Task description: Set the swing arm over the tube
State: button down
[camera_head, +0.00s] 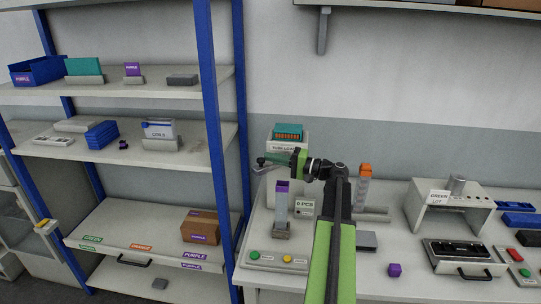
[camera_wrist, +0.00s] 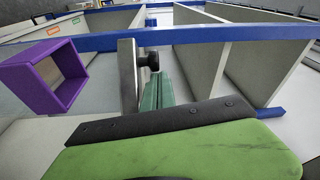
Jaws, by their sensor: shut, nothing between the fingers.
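A tall clear tube (camera_head: 281,211) with a purple square top stands upright on the left of the bench. In the wrist view its open purple mouth (camera_wrist: 28,84) is at the left. The swing arm seems to be the grey bar (camera_wrist: 127,75) with a black knob (camera_wrist: 152,62); in the head view only a small grey part (camera_head: 259,170) shows, behind and left of the tube top. My gripper (camera_head: 275,159) is shut and empty, above and behind the tube, pointing left. Its tip (camera_wrist: 156,92) is close beside the knob; I cannot tell whether they touch.
A tube-lot box (camera_head: 288,132) stands behind my gripper. An orange-topped stack (camera_head: 364,184) stands to the right, with a loose purple cube (camera_head: 394,270) in front. A blue-post shelf (camera_head: 209,100) closes off the left. A grey fixture (camera_head: 449,212) stands at the right.

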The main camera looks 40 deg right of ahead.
jog(key=shift+s, duration=1)
dwell(0.7)
